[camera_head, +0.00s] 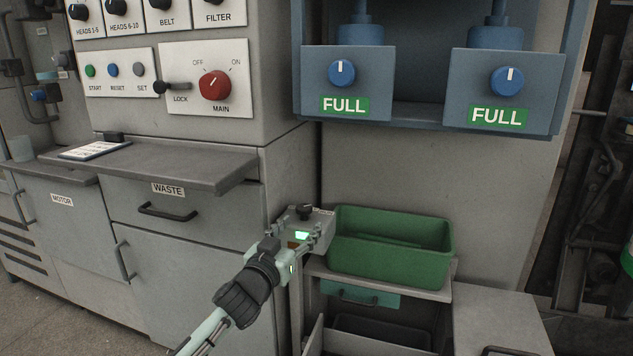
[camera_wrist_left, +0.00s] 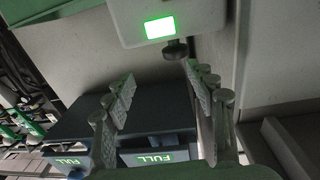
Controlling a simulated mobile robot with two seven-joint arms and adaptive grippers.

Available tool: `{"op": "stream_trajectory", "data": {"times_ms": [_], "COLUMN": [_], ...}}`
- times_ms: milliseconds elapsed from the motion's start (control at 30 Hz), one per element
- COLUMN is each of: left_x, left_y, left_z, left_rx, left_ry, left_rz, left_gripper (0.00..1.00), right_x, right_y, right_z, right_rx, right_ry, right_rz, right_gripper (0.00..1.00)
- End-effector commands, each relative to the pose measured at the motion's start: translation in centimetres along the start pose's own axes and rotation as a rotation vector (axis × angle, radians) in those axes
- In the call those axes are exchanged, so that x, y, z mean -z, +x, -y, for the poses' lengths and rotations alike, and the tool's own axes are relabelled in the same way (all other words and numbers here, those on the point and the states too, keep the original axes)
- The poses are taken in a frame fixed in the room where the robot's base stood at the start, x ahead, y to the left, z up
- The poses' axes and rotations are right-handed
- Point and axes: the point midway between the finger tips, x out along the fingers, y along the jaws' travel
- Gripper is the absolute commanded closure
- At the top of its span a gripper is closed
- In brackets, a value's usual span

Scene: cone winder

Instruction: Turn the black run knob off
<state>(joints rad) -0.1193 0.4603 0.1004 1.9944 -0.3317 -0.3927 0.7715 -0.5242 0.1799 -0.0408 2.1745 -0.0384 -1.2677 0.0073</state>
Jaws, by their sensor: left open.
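The black run knob (camera_head: 305,212) sits on top of a small grey box (camera_head: 322,222) with a green-lit window, beside the green bin. In the left wrist view the knob (camera_wrist_left: 176,49) shows against the box, near the green-lit window (camera_wrist_left: 160,28). My left gripper (camera_head: 308,240) is at the front of the box. In the left wrist view its fingers (camera_wrist_left: 158,85) are apart with nothing between them. The knob lies beyond the fingertips, closer to the right-hand finger, and looks untouched. The knob's pointer direction is too small to tell. My right gripper is not in view.
The green bin (camera_head: 390,262) stands on a shelf right of the box. A grey cabinet with a WASTE drawer (camera_head: 168,207) and jutting ledge (camera_head: 205,168) is at left. Above are a red MAIN switch (camera_head: 215,86) and blue units (camera_head: 345,75) labelled FULL.

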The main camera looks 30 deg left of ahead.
Motion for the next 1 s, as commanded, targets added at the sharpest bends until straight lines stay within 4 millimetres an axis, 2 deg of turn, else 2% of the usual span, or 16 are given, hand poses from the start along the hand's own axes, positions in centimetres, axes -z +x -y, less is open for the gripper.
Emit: {"op": "stream_trajectory", "data": {"times_ms": [67, 167, 600, 767, 1000], "left_x": [0.3, 0.1, -0.1, -0.1, -0.1], "left_y": [0.4, 1.0, 7.3, 8.2, 8.2], "left_z": [1.6, 2.3, 2.6, 2.7, 2.6], "left_rx": [0.04, 0.06, 0.058, 0.057, 0.056], "left_ry": [-0.001, -0.003, -0.003, -0.003, -0.004], "left_rz": [0.019, 0.028, 0.027, 0.027, 0.027], "left_gripper": [0.44, 0.44, 0.44, 0.44, 0.44], "right_x": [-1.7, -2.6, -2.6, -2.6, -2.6], "right_y": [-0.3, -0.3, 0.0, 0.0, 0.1], "right_z": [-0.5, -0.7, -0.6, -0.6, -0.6], "right_rx": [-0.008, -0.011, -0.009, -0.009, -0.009], "right_ry": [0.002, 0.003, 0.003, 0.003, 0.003], "right_rz": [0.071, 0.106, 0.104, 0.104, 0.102], "right_gripper": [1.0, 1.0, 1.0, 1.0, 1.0]}}
